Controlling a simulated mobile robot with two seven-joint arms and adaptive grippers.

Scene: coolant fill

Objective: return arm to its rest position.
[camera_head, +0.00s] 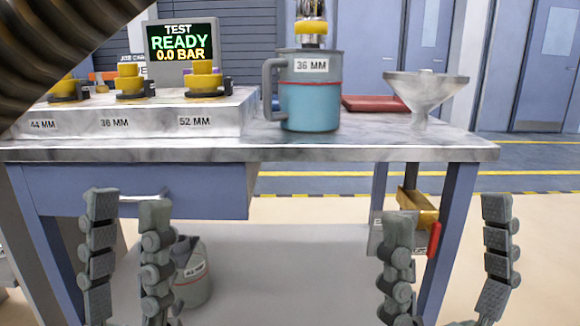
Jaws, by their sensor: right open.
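My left gripper (128,206) is in front of the workbench at the lower left, below the benchtop. Its two fingers point up and stand apart, with nothing seen held between them. My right gripper (448,212) is at the lower right, also below the benchtop level. Its fingers are spread wide and hold nothing. Both hands are clear of the things on the bench in the picture. A dark ribbed tube crosses the upper left corner.
The marble-topped workbench (330,150) carries a cap stand (75,122), a test screen (181,42), a blue jug (311,100) labelled 36 MM, a red tray (375,103) and a metal funnel (427,88). A grey jug (193,285) stands on the lower shelf (300,270).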

